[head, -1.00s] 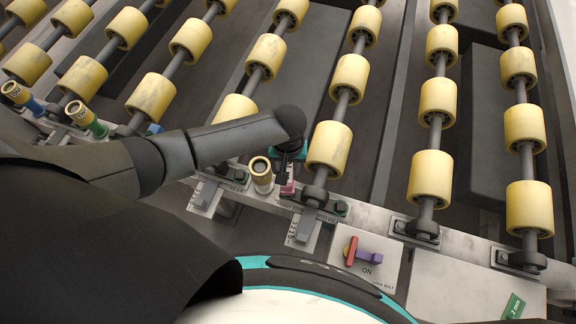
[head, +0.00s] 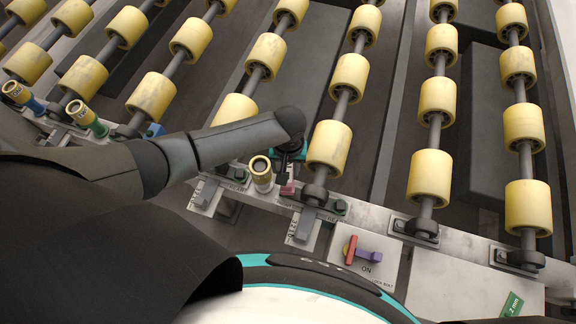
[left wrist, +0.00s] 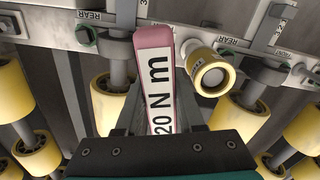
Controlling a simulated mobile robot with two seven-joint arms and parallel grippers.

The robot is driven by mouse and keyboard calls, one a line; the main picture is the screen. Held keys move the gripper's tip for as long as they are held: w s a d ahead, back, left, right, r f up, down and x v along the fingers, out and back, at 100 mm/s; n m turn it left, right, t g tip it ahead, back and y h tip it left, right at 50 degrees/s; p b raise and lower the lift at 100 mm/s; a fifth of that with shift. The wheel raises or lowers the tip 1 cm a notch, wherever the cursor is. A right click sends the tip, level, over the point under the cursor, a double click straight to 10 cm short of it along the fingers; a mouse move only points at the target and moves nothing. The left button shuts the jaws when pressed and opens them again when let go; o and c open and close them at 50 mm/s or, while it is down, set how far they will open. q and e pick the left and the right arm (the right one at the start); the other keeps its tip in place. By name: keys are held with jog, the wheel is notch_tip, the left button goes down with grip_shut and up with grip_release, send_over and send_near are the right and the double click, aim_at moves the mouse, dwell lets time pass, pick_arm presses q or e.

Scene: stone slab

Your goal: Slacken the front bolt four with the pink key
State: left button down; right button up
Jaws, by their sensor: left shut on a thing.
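The pink key (left wrist: 154,45) is held between the fingers of my left gripper (left wrist: 155,105) in the left wrist view. Its white label reads "20 N m". In the head view the key's pink part (head: 289,188) shows below my left gripper (head: 291,150), at the rail beside the yellow rollers. Green bolts sit on the rail, one in the head view (head: 340,207) and one in the left wrist view (left wrist: 86,38). The key's working end is hidden, so I cannot tell whether it sits on a bolt. My right gripper is out of view.
A brass-coloured socket (head: 262,176) stands close beside the pink key. Blue-based (head: 22,97) and green-based (head: 86,117) ones stand at the left. A red and purple lock-bolt lever (head: 362,252) is on a plate at the front. Yellow rollers (head: 329,146) flank the gripper closely.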

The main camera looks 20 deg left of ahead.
pick_arm(q)
jog(key=shift+f, duration=0.55)
jog(key=shift+d+r+n+p, duration=0.15)
jog(key=shift+n+p, duration=0.6)
jog(key=shift+n, duration=0.45)
jog(key=n+p, duration=0.2)
jog(key=n, duration=0.2)
jog(key=n+p, duration=0.1)
jog(key=n, duration=0.3)
jog(key=shift+p, duration=0.35)
jog(key=n+p, duration=0.1)
jog(key=n, duration=0.4)
jog(key=shift+w, duration=0.1)
jog(key=shift+r+p, duration=1.65)
jog(key=shift+p, duration=0.25)
